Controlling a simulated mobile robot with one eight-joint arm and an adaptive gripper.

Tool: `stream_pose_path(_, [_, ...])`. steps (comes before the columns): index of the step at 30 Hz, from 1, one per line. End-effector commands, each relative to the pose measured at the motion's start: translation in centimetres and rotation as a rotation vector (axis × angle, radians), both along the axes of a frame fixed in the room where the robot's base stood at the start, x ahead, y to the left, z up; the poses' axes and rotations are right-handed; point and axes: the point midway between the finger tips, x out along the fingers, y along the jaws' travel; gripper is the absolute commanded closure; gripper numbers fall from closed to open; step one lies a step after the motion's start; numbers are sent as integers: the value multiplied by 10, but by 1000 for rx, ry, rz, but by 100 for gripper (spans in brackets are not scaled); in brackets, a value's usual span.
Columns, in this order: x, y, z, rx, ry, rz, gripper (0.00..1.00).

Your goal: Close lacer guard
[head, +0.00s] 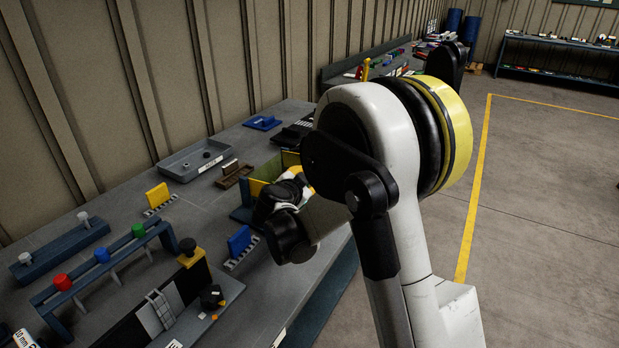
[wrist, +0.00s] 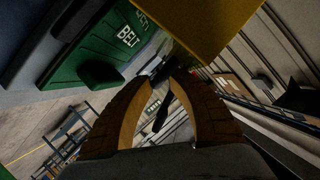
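A yellow-olive panel (head: 291,160), which I take to be the lacer guard, stands upright on the bench unit just beyond my gripper in the head view. In the wrist view a yellow panel (wrist: 210,22) fills the top, close ahead of the fingers. Beside it is a green machine face (wrist: 100,52) with white lettering that includes "BELT". My gripper (wrist: 168,74) points toward the edge where these meet; its curved fingers converge there. Dark shapes at the tips hide whether they touch or hold anything. In the head view my arm covers most of the gripper and part of the panel.
The bench carries a grey tray (head: 194,160), a yellow block (head: 157,196), a blue block (head: 239,241) and a rack with coloured knobs (head: 102,256). A corrugated wall runs behind. The floor (head: 550,210) at right is clear, with a yellow line (head: 473,200).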

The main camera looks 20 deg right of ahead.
Motion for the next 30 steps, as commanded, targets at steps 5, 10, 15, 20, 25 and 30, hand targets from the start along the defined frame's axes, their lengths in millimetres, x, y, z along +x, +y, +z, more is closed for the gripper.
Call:
stream_pose_path(5, [-27, 25, 12, 1, 0, 4, 79])
stream_pose_path(10, [-54, 48, 24, -1, 0, 4, 79])
stream_pose_path(15, [-72, 63, 32, 0, 0, 1, 79])
stream_pose_path(20, [-78, 68, 34, 0, 0, 0, 79])
stream_pose_path(25, [-79, 68, 34, 0, 1, -1, 79])
stream_pose_path(30, [-80, 67, 36, 10, 12, -1, 100])
